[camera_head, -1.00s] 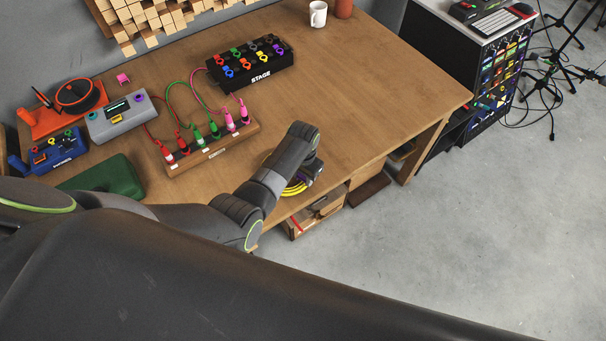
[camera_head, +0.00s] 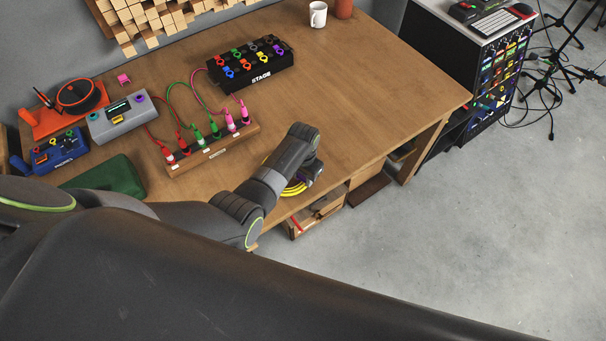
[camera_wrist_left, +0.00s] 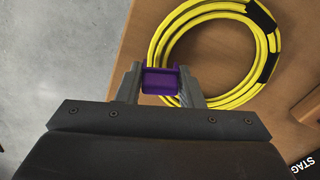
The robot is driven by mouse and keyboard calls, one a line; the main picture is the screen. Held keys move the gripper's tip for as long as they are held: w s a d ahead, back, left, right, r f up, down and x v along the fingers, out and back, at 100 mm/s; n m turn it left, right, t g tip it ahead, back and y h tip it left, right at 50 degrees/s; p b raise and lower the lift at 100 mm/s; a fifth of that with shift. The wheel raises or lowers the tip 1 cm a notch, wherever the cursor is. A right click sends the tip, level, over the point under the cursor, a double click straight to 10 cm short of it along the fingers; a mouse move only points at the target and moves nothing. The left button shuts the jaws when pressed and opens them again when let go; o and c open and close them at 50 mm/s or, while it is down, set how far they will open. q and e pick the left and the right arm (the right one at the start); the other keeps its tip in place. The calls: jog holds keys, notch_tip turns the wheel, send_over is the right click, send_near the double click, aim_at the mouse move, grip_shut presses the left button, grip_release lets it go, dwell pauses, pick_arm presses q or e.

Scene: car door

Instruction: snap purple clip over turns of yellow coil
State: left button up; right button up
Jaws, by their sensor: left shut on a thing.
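The yellow coil (camera_wrist_left: 271,60) lies on the wooden table near its front edge, with black bands around parts of it. In the head view only a part of the yellow coil (camera_head: 294,190) shows beside my left arm. The purple clip (camera_wrist_left: 160,81) is between the fingers of my left gripper (camera_wrist_left: 160,88), which is shut on it. The clip is at the near left part of the coil, over its turns in the wrist view; whether it is snapped around them cannot be told. In the head view my left gripper is mostly hidden behind its wrist. My right gripper is not in view.
A wooden rack (camera_head: 215,152) with red, green and pink plugs stands left of the coil. A black stage box (camera_head: 251,68) is behind it, and a green case (camera_head: 106,177) lies at left. The table's right part is clear. Open shelves sit below the front edge.

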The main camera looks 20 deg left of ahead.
pick_arm(q)
jog(key=shift+f+b, duration=0.8)
jog(key=shift+f, duration=0.25)
dwell(0.4)
jog(key=o, duration=1)
jog(key=shift+r, duration=0.6)
notch_tip(320, 180, up, 16)
jog(key=shift+r, duration=0.1)
